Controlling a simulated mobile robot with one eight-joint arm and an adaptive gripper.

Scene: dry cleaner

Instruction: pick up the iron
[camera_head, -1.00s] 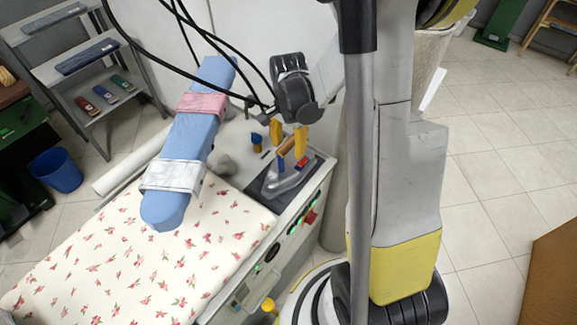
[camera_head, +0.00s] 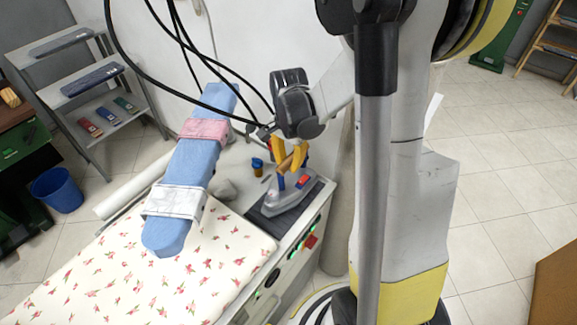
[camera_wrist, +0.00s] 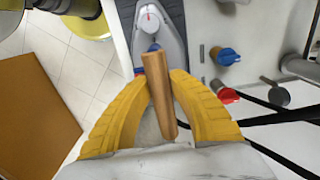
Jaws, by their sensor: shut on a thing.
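The iron (camera_head: 287,196) has a grey body, blue and red parts and a wooden handle. It sits on a dark rest pad (camera_head: 257,212) at the right end of the ironing station. My gripper (camera_head: 289,165) has yellow fingers and is closed around the wooden handle from above. In the wrist view the fingers of my gripper (camera_wrist: 160,90) lie on both sides of the iron's handle (camera_wrist: 159,92), and the grey iron body (camera_wrist: 160,35) extends beyond them. I cannot see any gap between the iron and the pad.
A padded board with a floral cover (camera_head: 160,268) fills the station's left part. A blue sleeve board (camera_head: 185,170) stands above it. A small blue-topped knob (camera_head: 257,163) is close behind the iron. Black cables (camera_head: 190,50) hang nearby. A blue bin (camera_head: 57,190) stands on the floor.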

